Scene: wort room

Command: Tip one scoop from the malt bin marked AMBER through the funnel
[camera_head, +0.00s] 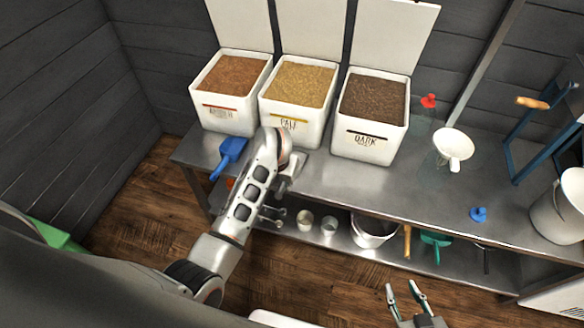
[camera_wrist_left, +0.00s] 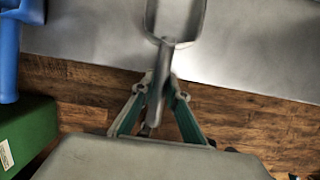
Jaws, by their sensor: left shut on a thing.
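The AMBER bin (camera_head: 230,88) is an open white box of reddish-brown malt, leftmost of three on the bench. The white funnel (camera_head: 453,143) is at the bench's right, apparently over a clear glass vessel. My left gripper (camera_wrist_left: 157,100) is shut on the handle of a metal scoop (camera_wrist_left: 176,18); the scoop's bowl points away from the gripper, over the bench edge. In the head view my left wrist is in front of the bins and mostly hides the scoop. My right gripper (camera_head: 406,288) is open and empty, low in front of the bench.
The PALE bin (camera_head: 297,92) and DARK bin (camera_head: 372,110) stand right of AMBER. A blue scoop (camera_head: 230,152) lies on the bench before AMBER. A white bucket (camera_head: 562,210) and blue frame (camera_head: 540,140) stand right. Cups and a pot (camera_head: 374,229) sit on the lower shelf.

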